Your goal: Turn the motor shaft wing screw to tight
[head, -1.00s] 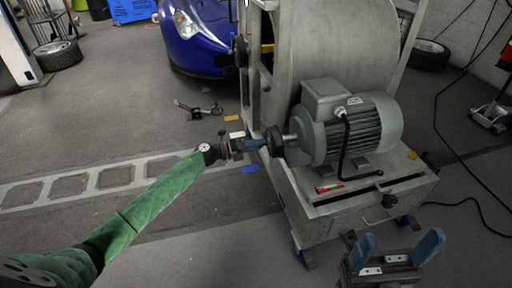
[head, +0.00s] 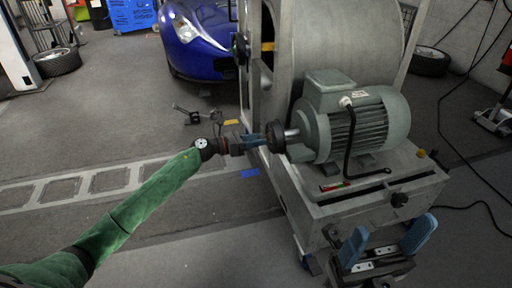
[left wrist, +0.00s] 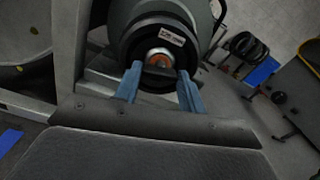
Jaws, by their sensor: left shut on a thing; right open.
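The grey motor (head: 362,122) sits on the dynamometer stand, its shaft (head: 292,136) pointing left with a dark round collar (head: 276,138) on its end. My left gripper (head: 262,139) reaches this collar from the left. In the left wrist view, its blue fingers (left wrist: 160,88) are shut on the dark wing screw (left wrist: 159,72), in front of an orange-and-silver centre (left wrist: 160,56). The fingers hide part of the screw. How tight the screw is cannot be told. My right gripper (head: 389,243) is open and empty, in front of the stand.
A large grey drum (head: 335,45) rises behind the motor. A blue car (head: 203,40) is at the back. The floor at left is mostly clear.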

